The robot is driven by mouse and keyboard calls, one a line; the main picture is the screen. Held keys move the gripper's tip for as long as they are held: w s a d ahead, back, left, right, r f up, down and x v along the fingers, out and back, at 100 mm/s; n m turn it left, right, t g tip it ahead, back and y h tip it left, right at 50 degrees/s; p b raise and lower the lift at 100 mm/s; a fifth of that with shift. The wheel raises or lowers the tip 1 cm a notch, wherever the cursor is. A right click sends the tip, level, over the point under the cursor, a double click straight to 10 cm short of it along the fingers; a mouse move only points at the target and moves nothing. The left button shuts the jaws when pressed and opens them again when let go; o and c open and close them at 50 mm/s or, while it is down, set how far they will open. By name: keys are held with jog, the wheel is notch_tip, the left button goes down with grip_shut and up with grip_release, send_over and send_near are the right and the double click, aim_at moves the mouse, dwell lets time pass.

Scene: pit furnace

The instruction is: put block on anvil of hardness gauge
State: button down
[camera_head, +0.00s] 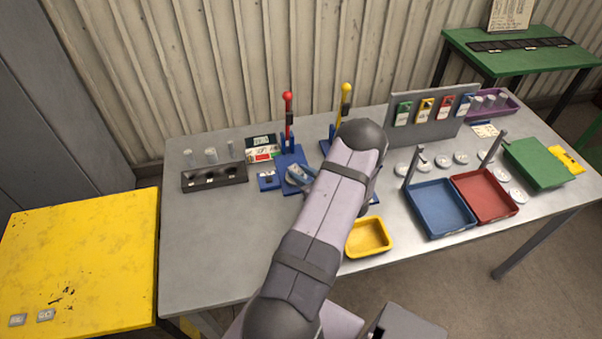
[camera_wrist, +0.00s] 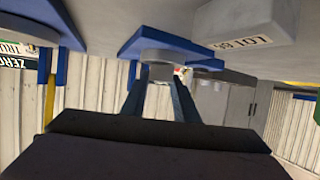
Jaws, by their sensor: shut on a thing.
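The hardness gauge with a red-knobbed lever (camera_head: 288,115) stands on a blue base at the middle back of the bench. My gripper (camera_head: 299,174) is low over the front of that base, largely covered by my arm. In the wrist view my gripper (camera_wrist: 160,84) is shut on a small grey block (camera_wrist: 160,73), which shows only partly between the fingertips. Just beyond the tips is a blue plate with a round grey disc (camera_wrist: 158,55), which looks like an anvil. I cannot tell whether the block touches it.
A second gauge has a yellow knob (camera_head: 346,90). A dark rack (camera_head: 214,177) with cylinders stands left, near a small blue stand (camera_head: 268,180). A yellow tray (camera_head: 368,237) lies in front; blue (camera_head: 441,208) and red (camera_head: 484,196) trays are right. The bench's left front is clear.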

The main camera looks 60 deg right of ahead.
jog(key=shift+f, duration=0.1)
jog(key=c, duration=1.4)
grip_release()
jog(key=shift+s+r, duration=0.1)
jog(key=shift+r, duration=0.1)
jog(key=b+v, duration=0.4)
jog(key=v, duration=0.8)
jog(key=shift+a, duration=0.15)
jog(key=shift+w, duration=0.2)
